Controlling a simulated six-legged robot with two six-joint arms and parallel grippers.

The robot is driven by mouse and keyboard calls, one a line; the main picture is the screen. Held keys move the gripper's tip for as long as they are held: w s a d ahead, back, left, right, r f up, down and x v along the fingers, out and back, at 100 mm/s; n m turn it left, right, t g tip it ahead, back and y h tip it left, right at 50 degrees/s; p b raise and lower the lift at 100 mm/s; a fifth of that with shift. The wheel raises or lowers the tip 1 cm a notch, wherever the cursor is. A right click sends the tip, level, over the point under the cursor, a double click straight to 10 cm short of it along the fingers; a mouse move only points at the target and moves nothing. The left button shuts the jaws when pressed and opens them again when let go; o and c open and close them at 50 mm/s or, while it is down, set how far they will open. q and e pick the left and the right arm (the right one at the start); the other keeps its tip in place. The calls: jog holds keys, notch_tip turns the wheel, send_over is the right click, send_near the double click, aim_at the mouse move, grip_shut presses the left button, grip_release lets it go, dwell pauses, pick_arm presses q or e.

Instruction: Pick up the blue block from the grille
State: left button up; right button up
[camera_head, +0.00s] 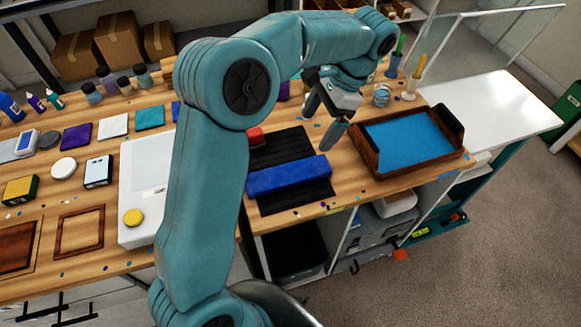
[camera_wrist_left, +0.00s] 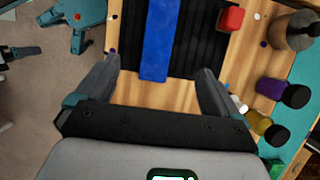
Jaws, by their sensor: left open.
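A long blue block (camera_head: 288,176) lies across the black ribbed grille (camera_head: 284,148) on the wooden bench in the head view. In the left wrist view the blue block (camera_wrist_left: 157,40) runs upward from between the fingertips, on the black grille (camera_wrist_left: 190,45). My left gripper (camera_head: 324,118) is above the bench, behind and to the right of the block, apart from it. My right gripper cannot be made out with certainty; a dark gripper shows at the left of the wrist view (camera_wrist_left: 18,52).
A tray with a blue inside (camera_head: 374,171) stands right of the grille. A small red block (camera_head: 255,137) sits at the grille's back left; it also shows in the wrist view (camera_wrist_left: 231,19). Cups with tools (camera_head: 412,88) stand behind the tray. Bottles (camera_wrist_left: 285,90) line the wrist view's right side.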

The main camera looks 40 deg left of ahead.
pick_arm(q)
send_over(289, 173)
jog(key=w+d, duration=0.2)
jog(key=f, duration=0.9)
jog(key=shift+a+f+b, duration=0.25)
jog(key=shift+f+b, duration=0.05)
jog(key=shift+b, duration=0.05)
jog(key=shift+s+a+f, duration=0.15)
jog(key=shift+s+f, duration=0.05)
jog(key=shift+f, duration=0.05)
jog(key=x, duration=0.4)
jog(key=shift+a+f, duration=0.25)
jog(key=shift+f, duration=0.05)
jog(key=c, duration=1.5)
